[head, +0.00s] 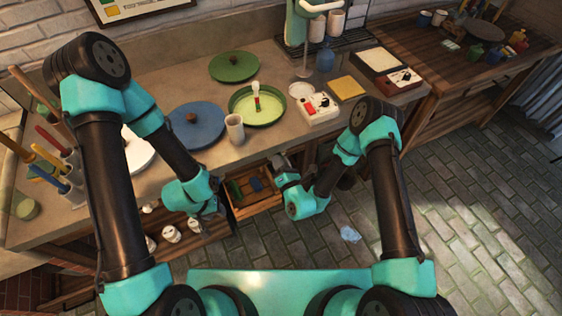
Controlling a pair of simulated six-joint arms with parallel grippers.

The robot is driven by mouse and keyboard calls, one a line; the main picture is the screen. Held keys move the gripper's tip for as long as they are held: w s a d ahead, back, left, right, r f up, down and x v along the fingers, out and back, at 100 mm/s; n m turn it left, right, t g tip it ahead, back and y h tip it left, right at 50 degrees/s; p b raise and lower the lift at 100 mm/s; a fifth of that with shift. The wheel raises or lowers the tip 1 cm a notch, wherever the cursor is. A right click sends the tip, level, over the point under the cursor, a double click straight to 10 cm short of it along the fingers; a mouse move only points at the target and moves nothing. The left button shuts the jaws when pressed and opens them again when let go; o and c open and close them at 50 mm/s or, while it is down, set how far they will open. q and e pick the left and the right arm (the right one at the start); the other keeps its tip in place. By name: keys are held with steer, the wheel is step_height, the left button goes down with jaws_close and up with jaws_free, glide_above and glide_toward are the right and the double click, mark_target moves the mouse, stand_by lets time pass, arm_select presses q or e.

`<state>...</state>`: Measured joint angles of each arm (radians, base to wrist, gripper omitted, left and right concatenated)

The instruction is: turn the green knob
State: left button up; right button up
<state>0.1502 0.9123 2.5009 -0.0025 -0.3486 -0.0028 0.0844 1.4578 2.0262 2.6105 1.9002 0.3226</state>
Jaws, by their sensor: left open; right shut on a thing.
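I cannot make out a green knob for certain. A green disc (239,69) with a small dark knob on top lies at the back of the counter. A green dish (271,119) nearer the front holds a small upright white, red and green piece (257,98). A white control box (322,114) with a red part and small dark dots stands to its right. My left gripper (229,212) is open beside the left side of an open drawer (262,204). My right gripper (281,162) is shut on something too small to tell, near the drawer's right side.
A blue disc (197,130) and a white cup (235,129) stand near the front counter edge. A crumpled pale thing (350,234) lies on the floor.

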steer(key=m+h, duration=0.1)
steer(key=m, duration=0.4)
steer(key=m+h, duration=0.1)
steer(key=m, duration=0.4)
steer(key=m+g, duration=0.1)
steer(key=m, duration=0.4)
steer(key=shift+s+a+r+h, duration=0.1)
steer(key=shift+a+r+h, duration=0.1)
steer(key=shift+h, duration=0.2)
steer(key=shift+d, duration=0.1)
steer(key=o, duration=0.9)
